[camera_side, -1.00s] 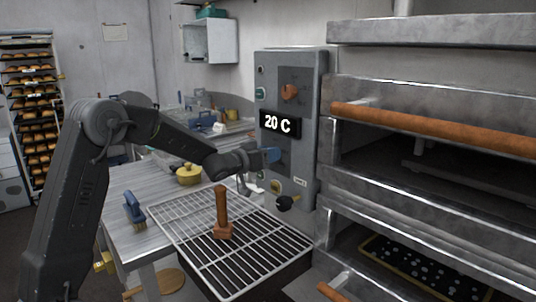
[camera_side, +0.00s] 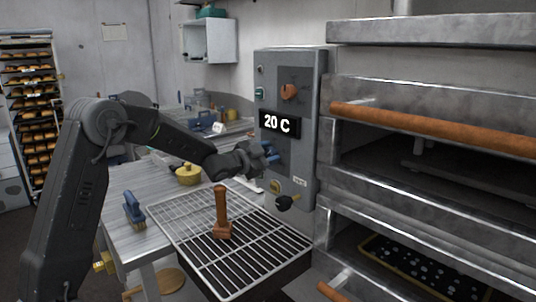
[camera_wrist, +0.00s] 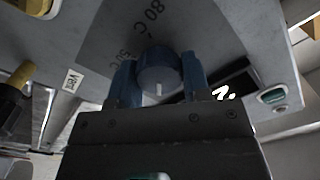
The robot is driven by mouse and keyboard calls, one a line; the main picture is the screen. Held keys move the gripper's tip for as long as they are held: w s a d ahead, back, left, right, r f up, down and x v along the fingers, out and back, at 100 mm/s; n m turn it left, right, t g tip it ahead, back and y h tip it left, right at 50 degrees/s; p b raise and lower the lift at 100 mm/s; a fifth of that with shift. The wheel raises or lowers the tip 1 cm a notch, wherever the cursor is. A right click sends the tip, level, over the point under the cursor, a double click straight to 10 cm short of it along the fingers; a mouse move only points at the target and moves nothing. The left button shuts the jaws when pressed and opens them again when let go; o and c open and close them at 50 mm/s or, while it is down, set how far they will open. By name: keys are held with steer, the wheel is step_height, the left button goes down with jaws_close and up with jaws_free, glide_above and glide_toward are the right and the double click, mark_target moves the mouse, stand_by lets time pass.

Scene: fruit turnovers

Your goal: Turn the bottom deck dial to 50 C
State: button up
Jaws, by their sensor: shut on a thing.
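The bottom deck dial is a blue knob with a white mark (camera_wrist: 160,75), seen in the wrist view on a grey dial plate with 80 C and 50 C printed near it. My gripper (camera_wrist: 158,80) has one blue finger on each side of the knob and is shut on it. In the side view my gripper (camera_side: 271,152) is against the control panel (camera_side: 300,140), just below the display, and largely hides the knob. The display (camera_side: 279,123) reads 20 C; it shows only in part in the wrist view (camera_wrist: 225,90).
An orange dial (camera_side: 289,92) sits above the display. A black and yellow knob (camera_side: 287,202) sticks out low on the panel. Below my arm is a wire rack (camera_side: 190,238) with a wooden-handled tool (camera_side: 222,210). Oven decks (camera_side: 430,190) stand at the right.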

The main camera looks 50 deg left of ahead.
steer(key=m, duration=0.4)
steer(key=shift+m, duration=0.3)
steer(key=m, duration=0.4)
steer(key=shift+f+m, duration=0.15)
steer(key=shift+m, duration=0.15)
steer(key=m, duration=0.4)
steer(key=shift+f+m, duration=0.1)
steer(key=shift+m, duration=2.3)
steer(key=o, duration=0.9)
steer(key=shift+s, duration=0.1)
